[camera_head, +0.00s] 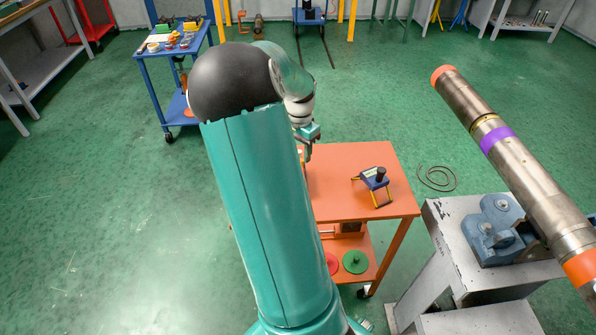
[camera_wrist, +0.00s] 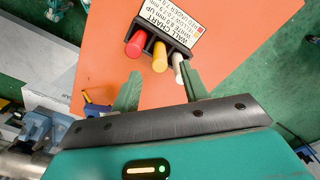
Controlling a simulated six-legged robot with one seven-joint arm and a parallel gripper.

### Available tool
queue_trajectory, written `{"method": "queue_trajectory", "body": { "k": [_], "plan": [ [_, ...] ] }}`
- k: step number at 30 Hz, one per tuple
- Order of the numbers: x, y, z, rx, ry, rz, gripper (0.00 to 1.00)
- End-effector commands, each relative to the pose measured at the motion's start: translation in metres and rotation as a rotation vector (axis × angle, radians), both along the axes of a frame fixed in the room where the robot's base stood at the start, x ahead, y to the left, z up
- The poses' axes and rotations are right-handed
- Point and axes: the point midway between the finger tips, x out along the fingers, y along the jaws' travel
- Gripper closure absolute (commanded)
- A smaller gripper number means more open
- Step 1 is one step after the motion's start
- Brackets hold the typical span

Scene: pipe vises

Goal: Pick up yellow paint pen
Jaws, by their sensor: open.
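The yellow paint pen (camera_wrist: 160,57) stands in a dark holder (camera_wrist: 170,41) between a red pen (camera_wrist: 136,44) and a white pen (camera_wrist: 178,66) in the wrist view. The holder has a white printed label. My gripper (camera_wrist: 160,85) is open and empty, with its two green fingers apart. The yellow pen shows between the fingers, just beyond their tips. The right finger lies close to the white pen; I cannot tell if they touch. In the head view my gripper (camera_head: 308,154) is over the left part of the orange cart, and my arm hides the pens.
The orange cart top (camera_head: 345,165) bears a small blue stand with yellow legs (camera_head: 376,181) at right. A grey bench (camera_head: 455,220) with a blue vise (camera_head: 500,232) and a long pipe (camera_head: 510,155) stands right of the cart. The cart top around the holder is mostly clear.

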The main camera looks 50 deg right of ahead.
Motion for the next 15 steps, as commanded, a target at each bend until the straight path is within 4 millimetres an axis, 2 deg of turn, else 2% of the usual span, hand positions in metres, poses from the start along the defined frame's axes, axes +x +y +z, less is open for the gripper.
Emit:
{"method": "queue_trajectory", "body": {
  "k": [3, 10, 15],
  "plan": [
    [0.000, 0.000, -0.016, 0.000, 0.000, -0.001, 0.55],
    [0.001, 0.001, -0.032, 0.001, 0.000, 0.002, 0.55],
    [0.001, 0.001, -0.058, 0.000, 0.002, 0.003, 0.55]
  ]
}}
